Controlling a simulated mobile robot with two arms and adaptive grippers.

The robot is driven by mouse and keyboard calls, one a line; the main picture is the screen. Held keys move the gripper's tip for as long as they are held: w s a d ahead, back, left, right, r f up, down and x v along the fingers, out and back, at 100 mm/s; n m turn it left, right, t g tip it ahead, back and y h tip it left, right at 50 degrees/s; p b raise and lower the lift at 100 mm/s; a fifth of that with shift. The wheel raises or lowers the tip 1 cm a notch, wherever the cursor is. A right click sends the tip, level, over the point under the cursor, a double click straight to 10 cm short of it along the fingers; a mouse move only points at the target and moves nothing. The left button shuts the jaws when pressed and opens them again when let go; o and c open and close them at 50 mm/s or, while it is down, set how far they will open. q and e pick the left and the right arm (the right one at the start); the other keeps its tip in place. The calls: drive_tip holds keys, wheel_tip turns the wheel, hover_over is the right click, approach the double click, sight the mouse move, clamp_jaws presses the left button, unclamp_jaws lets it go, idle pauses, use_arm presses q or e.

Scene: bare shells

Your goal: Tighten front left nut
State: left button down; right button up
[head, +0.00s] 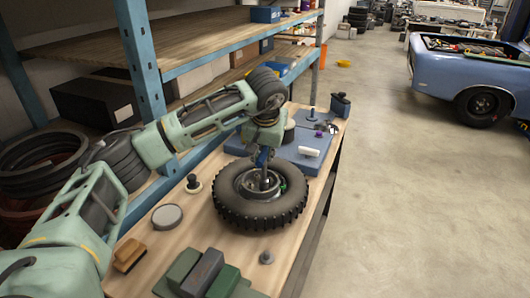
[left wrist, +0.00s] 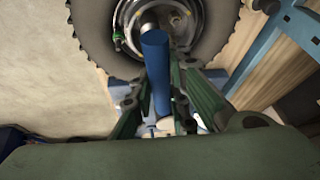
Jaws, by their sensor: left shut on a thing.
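A black knobbly tyre on a grey metal wheel (head: 235,212) lies flat on the workbench. It also fills the top of the left wrist view (left wrist: 95,35). My left gripper (head: 264,154) is above the hub, shut on the blue handle of a tool (left wrist: 157,75). The tool's metal shaft points down into the hub (left wrist: 180,18). Whether its tip touches a nut cannot be told; the front left nut is not clearly visible. A small green part (left wrist: 117,38) sits on the wheel near the hub. My right gripper is not in view.
A blue-grey board (head: 285,152) with small parts stands behind the wheel. A round grey disc (head: 167,216), a brush (head: 129,255), green blocks (head: 205,273) and a small grey knob (head: 266,257) lie on the bench (head: 160,240). Shelving (head: 145,60) stands at left.

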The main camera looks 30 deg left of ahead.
use_arm(q)
drive_tip(key=shift+f, duration=0.55)
idle(0.8)
idle(0.3)
drive_tip(key=shift+m+h, duration=0.6)
drive_tip(key=shift+m, duration=0.8)
drive_tip(key=shift+m+t+h, duration=0.3)
drive_tip(key=shift+m, duration=0.5)
drive_tip(key=shift+m+h, duration=0.3)
drive_tip(key=shift+m, duration=0.4)
